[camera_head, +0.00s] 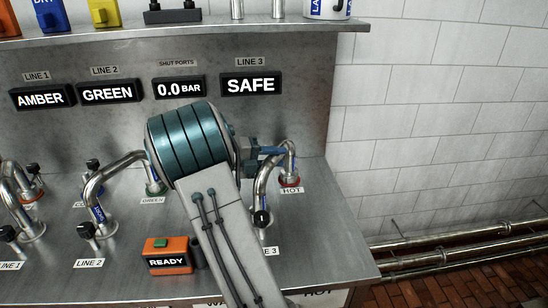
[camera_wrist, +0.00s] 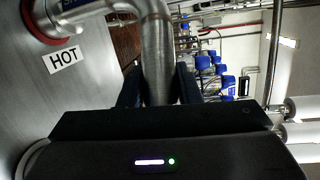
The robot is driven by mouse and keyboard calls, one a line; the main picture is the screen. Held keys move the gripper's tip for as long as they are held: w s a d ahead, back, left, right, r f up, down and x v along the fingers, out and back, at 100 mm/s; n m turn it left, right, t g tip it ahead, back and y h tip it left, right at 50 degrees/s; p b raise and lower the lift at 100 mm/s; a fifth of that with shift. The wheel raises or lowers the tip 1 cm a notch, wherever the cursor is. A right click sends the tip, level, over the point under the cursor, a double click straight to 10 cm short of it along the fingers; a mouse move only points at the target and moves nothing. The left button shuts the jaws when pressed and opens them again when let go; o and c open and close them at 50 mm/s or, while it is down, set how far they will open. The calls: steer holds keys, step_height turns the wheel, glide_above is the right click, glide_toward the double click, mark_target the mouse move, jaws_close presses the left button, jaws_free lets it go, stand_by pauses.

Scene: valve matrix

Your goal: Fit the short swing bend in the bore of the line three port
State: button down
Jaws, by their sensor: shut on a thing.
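My gripper (camera_head: 270,151) is shut on a shiny curved steel pipe (camera_head: 262,183), which looks like the short swing bend. In the wrist view the bend (camera_wrist: 158,55) runs between the two dark fingers (camera_wrist: 158,92). One end of the bend comes down at the red-ringed HOT port (camera_head: 290,181); the red ring (camera_wrist: 42,22) also shows in the wrist view. The other leg goes down towards the line three port, behind a black valve knob (camera_head: 261,217). My arm and the knob hide that end, so I cannot tell whether it sits in the bore.
Another bend (camera_head: 97,185) stands left, between line two and a green-ringed port (camera_head: 155,187). An orange box (camera_head: 168,254) reading READY stands in front, close to my arm. Displays above read AMBER, GREEN, 0.0 BAR and SAFE (camera_head: 251,84). A shelf (camera_head: 200,35) overhangs the back.

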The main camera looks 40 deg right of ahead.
steer(key=c, duration=1)
jaws_free()
steer(key=shift+o, duration=0.2)
steer(key=b+v, duration=0.1)
steer(key=v, duration=1.2)
steer(key=shift+a, duration=0.4)
steer(key=shift+w+r, duration=0.1)
steer(key=shift+r, duration=0.1)
step_height(320, 180, up, 8)
steer(key=p, duration=0.4)
steer(key=shift+f, duration=0.15)
